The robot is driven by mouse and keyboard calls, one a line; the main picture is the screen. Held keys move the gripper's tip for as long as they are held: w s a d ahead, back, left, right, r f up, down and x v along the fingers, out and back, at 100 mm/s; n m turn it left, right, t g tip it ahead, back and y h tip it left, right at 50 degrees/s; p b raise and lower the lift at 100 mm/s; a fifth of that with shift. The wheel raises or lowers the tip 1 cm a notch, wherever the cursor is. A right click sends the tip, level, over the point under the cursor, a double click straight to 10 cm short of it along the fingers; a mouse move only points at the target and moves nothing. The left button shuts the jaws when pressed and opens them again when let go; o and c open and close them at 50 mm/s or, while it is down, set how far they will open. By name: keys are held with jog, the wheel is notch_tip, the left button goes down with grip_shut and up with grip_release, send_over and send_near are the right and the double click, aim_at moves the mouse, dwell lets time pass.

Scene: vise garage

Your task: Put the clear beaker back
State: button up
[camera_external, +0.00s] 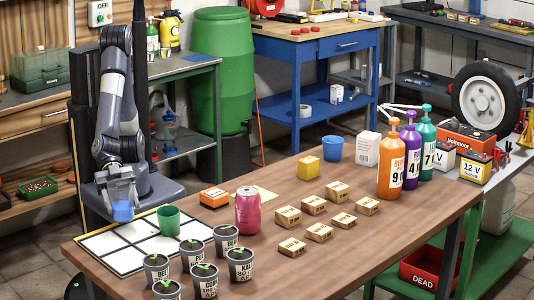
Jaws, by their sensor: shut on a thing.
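My gripper (122,198) points down and is shut on a small light-blue cup (122,212) over the left part of the white grid mat (123,258). The jaws cover the cup's upper part. I cannot tell whether its base touches the mat. A green cup (168,221) stands on the mat to the right of my gripper. I can make out no clear, colourless beaker in this view. Another blue cup (332,148) stands farther back on the brown table (370,240).
Several grey seedling pots (204,279) crowd the near edge. A pink can (248,211) and an orange box (214,197) stand right of the mat. Small cardboard boxes (313,204) fill the middle. Tall bottles (391,164) stand at the back right. The near right tabletop is clear.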

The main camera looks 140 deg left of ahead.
notch_tip(320, 180, up, 12)
jog(key=w+a+n+y+p, duration=0.1)
jog(key=w+a+n+y, duration=0.1)
jog(key=w+a, duration=0.35)
jog(key=w+a+n+t+y, duration=0.1)
jog(key=w+a+n+y, duration=0.15)
jog(key=a, duration=0.65)
jog(key=w+a+n+y+p, duration=0.1)
jog(key=w+a+y, duration=0.1)
jog(key=w+a, duration=0.35)
jog(key=s+a+n+g+y+p, duration=0.25)
jog(key=a+n+y, duration=0.35)
jog(key=a, duration=2.2)
jog(key=shift+m, duration=0.25)
jog(key=f+b, duration=0.1)
jog(key=f, duration=0.4)
jog(key=f+b, duration=0.2)
jog(key=f, duration=0.3)
jog(key=f+b, duration=0.2)
jog(key=f, duration=0.2)
jog(key=shift+d+f, duration=0.25)
jog(key=shift+f, duration=0.15)
